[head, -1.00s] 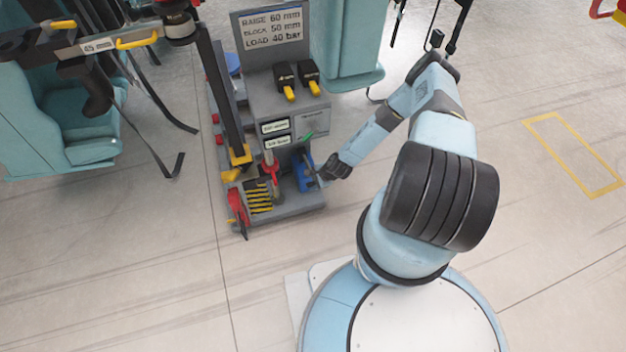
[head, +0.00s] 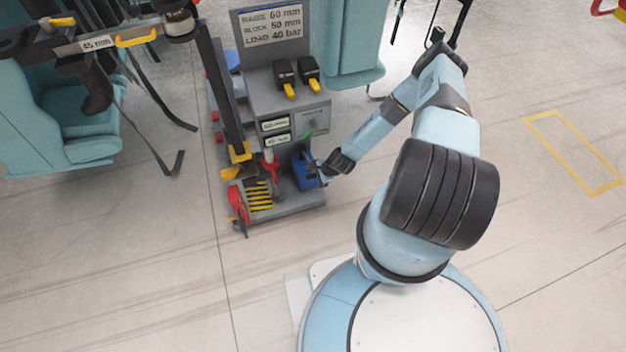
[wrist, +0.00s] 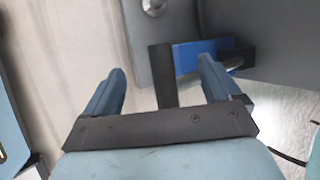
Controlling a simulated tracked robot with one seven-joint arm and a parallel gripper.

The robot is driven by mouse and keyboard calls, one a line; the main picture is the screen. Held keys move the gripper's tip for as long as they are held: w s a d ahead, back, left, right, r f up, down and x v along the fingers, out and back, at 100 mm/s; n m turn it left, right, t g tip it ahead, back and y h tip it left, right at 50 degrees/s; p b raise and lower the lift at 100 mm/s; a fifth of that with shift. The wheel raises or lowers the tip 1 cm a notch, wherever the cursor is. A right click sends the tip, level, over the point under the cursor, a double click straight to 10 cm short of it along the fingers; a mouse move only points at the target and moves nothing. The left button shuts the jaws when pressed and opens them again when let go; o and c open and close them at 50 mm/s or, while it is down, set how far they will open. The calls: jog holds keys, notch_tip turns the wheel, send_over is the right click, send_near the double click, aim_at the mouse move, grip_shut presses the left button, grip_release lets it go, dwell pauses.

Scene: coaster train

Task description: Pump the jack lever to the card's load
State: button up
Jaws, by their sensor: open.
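The card (head: 271,25) on the grey stand reads RAISE 60 mm, BLOCK 50 mm, LOAD 40 bar. A blue unit (head: 304,171) sits low at the stand's right side; a blue part (wrist: 200,54) also shows in the wrist view. My gripper (head: 322,169) is beside this unit, at its right. In the wrist view my gripper (wrist: 160,75) is open, its two blue fingers apart. A dark upright bar (wrist: 161,75), perhaps the jack lever, stands between them with space on both sides. Two small label or readout plates (head: 276,132) are too small to read surely.
Two black blocks with yellow tabs (head: 296,77) sit on the stand. A red part (head: 237,203) and a yellow-striped patch (head: 259,196) are on its base. A dark post (head: 221,90) rises at its left. The floor in front is clear.

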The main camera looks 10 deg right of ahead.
jog(key=v, duration=1.1)
jog(key=shift+s+d, duration=0.25)
jog(key=shift+d, duration=0.1)
